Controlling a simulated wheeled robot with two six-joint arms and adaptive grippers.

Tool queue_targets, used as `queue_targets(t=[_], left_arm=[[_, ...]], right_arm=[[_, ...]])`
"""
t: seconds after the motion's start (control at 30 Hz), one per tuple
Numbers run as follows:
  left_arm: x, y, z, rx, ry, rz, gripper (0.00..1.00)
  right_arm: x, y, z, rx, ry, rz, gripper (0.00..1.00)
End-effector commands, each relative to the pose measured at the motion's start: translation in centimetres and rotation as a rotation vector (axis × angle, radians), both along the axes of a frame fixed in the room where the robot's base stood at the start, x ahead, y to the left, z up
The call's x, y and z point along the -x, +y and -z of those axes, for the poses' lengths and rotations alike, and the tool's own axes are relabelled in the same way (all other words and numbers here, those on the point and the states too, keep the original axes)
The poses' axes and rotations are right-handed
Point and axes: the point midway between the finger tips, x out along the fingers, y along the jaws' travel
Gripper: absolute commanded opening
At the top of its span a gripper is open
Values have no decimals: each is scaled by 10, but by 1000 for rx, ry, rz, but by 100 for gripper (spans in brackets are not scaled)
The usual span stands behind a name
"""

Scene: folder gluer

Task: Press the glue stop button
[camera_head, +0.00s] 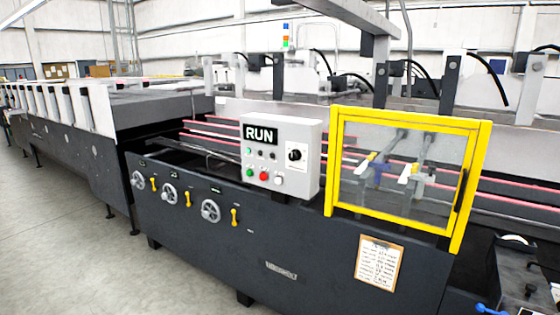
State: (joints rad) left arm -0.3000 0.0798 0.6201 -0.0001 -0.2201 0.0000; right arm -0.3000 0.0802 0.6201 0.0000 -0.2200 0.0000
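A light grey control box (309,135) stands on the front of the dark machine, left of the yellow-framed guard. Its black display (261,134) reads RUN. In the bottom row are a green button (250,172), a red button (264,175) and a white button (278,180). A black rotary knob (295,154) sits on a white plate at the right. The labels are too small to read, so I cannot tell which button is glue stop. Neither of my grippers is in view.
The yellow-framed clear guard (482,180) appears closed. A clipboard (379,263) hangs below it. Several handwheels, such as this one (210,211), and yellow levers stick out of the dark front panel (300,245). The grey floor (65,245) is clear at the front left.

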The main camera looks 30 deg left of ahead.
Motion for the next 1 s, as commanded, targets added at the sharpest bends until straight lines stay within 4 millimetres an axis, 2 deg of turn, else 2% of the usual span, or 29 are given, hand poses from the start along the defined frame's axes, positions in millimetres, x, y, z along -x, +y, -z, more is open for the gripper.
queue_targets(t=[0.03,0.13,0.17,1.0], left_arm=[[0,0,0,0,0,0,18],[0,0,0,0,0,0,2],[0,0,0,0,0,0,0],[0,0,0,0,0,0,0]], right_arm=[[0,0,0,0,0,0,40],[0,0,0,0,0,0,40],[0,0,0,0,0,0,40],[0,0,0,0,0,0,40]])
